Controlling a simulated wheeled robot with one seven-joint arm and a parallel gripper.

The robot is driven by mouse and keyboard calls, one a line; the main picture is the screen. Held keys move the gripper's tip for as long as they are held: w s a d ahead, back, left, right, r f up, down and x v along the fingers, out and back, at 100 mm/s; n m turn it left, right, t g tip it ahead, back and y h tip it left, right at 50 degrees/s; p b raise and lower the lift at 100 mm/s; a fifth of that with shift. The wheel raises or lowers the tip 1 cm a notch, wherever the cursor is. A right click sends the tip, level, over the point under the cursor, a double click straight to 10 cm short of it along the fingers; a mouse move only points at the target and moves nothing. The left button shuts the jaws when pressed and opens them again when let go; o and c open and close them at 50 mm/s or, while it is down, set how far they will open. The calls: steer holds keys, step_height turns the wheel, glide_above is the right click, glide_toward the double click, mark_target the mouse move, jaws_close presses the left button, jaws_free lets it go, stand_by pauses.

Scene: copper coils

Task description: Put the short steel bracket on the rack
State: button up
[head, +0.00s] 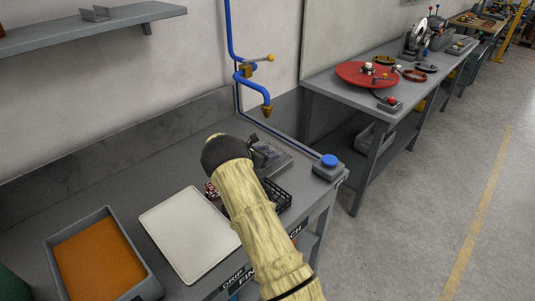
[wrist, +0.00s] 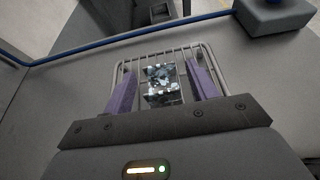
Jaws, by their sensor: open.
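A small shiny steel bracket (wrist: 160,84) lies on a wire rack (wrist: 205,57), near the rack's middle in the wrist view. My gripper (wrist: 160,88) is open, with one purple finger on each side of the bracket and a gap showing on both sides. In the head view my gripper (head: 258,148) is over the back right of the bench and hides most of the rack (head: 282,162). The bracket cannot be made out clearly there. Another bent steel bracket (head: 95,14) stands on the wall shelf.
A blue pipe with a brass nozzle (head: 266,109) hangs behind my gripper. A blue-topped button box (head: 328,167) is to the right. A black basket (head: 284,200) is partly behind my arm. A white tray (head: 180,235) and an orange-filled bin (head: 100,265) lie left.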

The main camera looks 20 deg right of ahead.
steer(key=b+v, duration=0.1)
steer(key=v, duration=1)
steer(key=shift+s+a+r, duration=0.1)
steer(key=shift+a, duration=0.2)
